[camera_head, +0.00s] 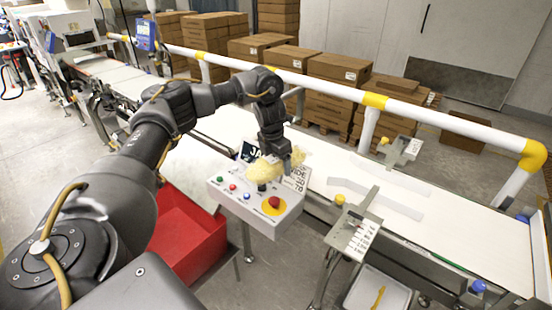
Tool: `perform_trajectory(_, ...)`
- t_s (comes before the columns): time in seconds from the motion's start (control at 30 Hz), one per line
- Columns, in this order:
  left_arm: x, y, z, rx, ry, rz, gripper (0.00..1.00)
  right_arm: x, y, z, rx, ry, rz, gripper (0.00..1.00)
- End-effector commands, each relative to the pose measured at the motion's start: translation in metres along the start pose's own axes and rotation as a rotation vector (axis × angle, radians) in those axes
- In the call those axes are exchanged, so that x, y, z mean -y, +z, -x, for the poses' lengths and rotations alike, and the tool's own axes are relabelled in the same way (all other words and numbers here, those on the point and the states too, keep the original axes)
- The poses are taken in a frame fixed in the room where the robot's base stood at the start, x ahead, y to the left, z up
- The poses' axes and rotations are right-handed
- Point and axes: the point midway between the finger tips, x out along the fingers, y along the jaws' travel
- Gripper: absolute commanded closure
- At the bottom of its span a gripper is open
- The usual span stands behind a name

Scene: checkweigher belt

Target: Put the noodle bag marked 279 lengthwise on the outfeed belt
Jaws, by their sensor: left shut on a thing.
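My left gripper (281,157) reaches in from the left and points down over the control box, near the belt's front edge. It is shut on a yellowish noodle bag (262,170), which is partly hidden by the gripper and appears to hang above or just behind the box. I cannot read a number on the bag. The white outfeed belt (455,216) runs from behind the bag to the lower right. Pale flat strips show on it near its middle. My right gripper is not in view.
A control box (250,208) with a red stop button stands in front of the belt. A red bin (178,236) is below left. Bracketed plates (352,234) stand at the belt's edges. A white and yellow rail (435,118) runs behind. Cartons (330,97) are stacked beyond it.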

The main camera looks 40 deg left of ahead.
Motion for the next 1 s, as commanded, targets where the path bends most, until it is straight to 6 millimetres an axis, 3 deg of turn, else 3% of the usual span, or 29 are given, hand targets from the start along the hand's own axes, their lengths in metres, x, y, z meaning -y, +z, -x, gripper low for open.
perform_trajectory(0.27, 0.035, -0.021, -0.014, 0.0, -0.042, -0.275, 0.61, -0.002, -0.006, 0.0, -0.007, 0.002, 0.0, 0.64)
perform_trajectory(0.37, 0.057, -0.034, -0.023, 0.0, -0.069, -0.442, 0.61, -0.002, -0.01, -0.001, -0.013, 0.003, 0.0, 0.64)
perform_trajectory(0.8, 0.185, -0.11, -0.073, 0.002, -0.222, -1.441, 0.61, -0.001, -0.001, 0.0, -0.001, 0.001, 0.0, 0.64)
perform_trajectory(1.0, 0.227, -0.135, -0.09, 0.003, -0.271, -1.783, 0.61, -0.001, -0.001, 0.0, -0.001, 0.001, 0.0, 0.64)
